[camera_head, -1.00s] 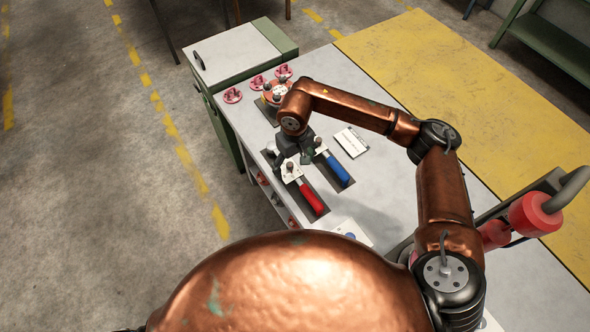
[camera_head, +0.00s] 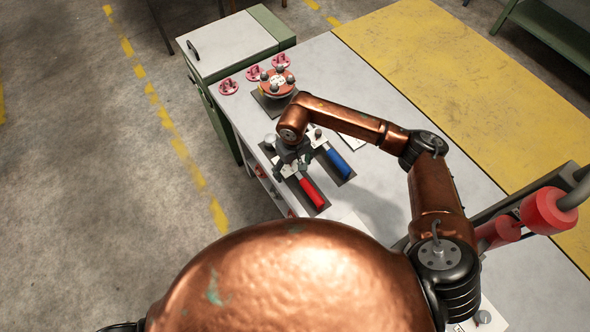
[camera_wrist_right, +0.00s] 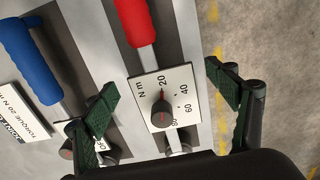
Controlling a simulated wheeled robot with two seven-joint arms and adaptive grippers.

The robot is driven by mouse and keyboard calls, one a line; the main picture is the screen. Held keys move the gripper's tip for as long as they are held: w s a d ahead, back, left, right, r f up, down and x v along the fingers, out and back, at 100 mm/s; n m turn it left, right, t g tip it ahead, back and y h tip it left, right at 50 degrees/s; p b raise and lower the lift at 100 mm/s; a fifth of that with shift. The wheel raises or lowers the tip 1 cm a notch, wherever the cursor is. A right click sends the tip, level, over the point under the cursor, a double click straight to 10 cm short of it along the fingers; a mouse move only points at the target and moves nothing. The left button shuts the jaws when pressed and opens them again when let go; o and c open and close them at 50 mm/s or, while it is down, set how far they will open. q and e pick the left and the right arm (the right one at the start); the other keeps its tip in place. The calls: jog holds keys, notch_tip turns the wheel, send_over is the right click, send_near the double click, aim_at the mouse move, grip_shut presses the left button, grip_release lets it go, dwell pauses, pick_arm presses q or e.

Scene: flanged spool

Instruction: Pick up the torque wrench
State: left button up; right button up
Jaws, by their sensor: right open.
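A red-handled wrench (camera_head: 312,191) lies on a dark grey mat on the bench; its white dial plate (camera_wrist_right: 177,83) reads N m, with a dark knob on it, in the right wrist view. A similar blue-handled tool (camera_head: 338,163) lies beside it; its handle also shows in the wrist view (camera_wrist_right: 30,60). My right gripper (camera_head: 291,171) is over the plate end of the red wrench. In the wrist view its green ridged fingers (camera_wrist_right: 165,108) are open, one on each side of the dial plate, with nothing held. Contact cannot be told. My left gripper is not in view.
A round red flanged spool (camera_head: 277,83) with dark knobs stands at the bench's far end, beside several pink-red parts (camera_head: 229,87). A printed card (camera_wrist_right: 22,115) mentions torque 20 N m. A green-sided cabinet (camera_head: 236,45) adjoins the bench.

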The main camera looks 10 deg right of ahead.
jog(key=shift+f, duration=0.35)
jog(key=shift+c, duration=0.4)
jog(key=c, duration=2)
jog(key=shift+r, duration=0.1)
jog(key=shift+c, duration=0.5)
